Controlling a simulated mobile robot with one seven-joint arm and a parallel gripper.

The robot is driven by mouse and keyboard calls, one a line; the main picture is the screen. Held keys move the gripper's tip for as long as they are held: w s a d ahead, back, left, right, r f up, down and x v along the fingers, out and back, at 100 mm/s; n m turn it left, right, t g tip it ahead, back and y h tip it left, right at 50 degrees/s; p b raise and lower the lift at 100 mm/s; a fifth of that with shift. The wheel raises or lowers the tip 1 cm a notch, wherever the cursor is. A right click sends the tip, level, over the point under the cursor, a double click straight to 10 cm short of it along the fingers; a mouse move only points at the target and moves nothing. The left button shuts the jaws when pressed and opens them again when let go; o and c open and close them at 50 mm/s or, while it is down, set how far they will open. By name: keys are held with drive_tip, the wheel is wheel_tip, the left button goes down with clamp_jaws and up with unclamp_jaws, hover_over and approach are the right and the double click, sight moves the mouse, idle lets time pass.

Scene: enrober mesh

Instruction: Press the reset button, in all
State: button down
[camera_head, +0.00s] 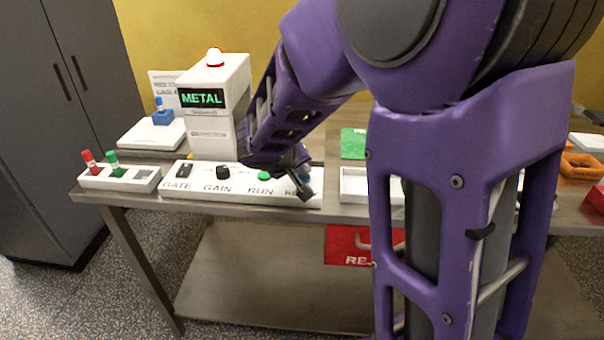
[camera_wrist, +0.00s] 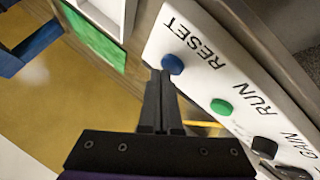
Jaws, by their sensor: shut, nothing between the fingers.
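The blue reset button (camera_wrist: 172,64) sits on the white control panel (camera_wrist: 205,75) beside the printed word RESET in the wrist view. My gripper (camera_wrist: 160,74) is shut and empty, with its fingertips at the near edge of the button. I cannot tell whether they touch it. In the head view my gripper (camera_head: 307,192) is over the right end of the panel (camera_head: 234,184) and hides most of the reset button and its label. The green RUN button (camera_wrist: 221,107) is next to it, also seen in the head view (camera_head: 264,175).
A black GAIN knob (camera_head: 223,172) and GATE switch (camera_head: 184,170) are further left. The detector screen (camera_head: 201,98) reads METAL under a lit red lamp (camera_head: 215,57). Red (camera_head: 90,162) and green (camera_head: 114,163) sticks stand at far left. A white tray (camera_head: 353,184) is right of the panel.

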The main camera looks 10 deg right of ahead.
sight(303, 180)
drive_tip(key=shift+f, duration=0.35)
drive_tip(key=shift+r, duration=0.1)
idle(0.4)
drive_tip(key=shift+r+p, duration=0.3)
drive_tip(key=shift+r, duration=0.55)
drive_tip(key=shift+r, duration=0.1)
drive_tip(key=shift+r+p, duration=1.5)
drive_tip(key=shift+r, duration=0.95)
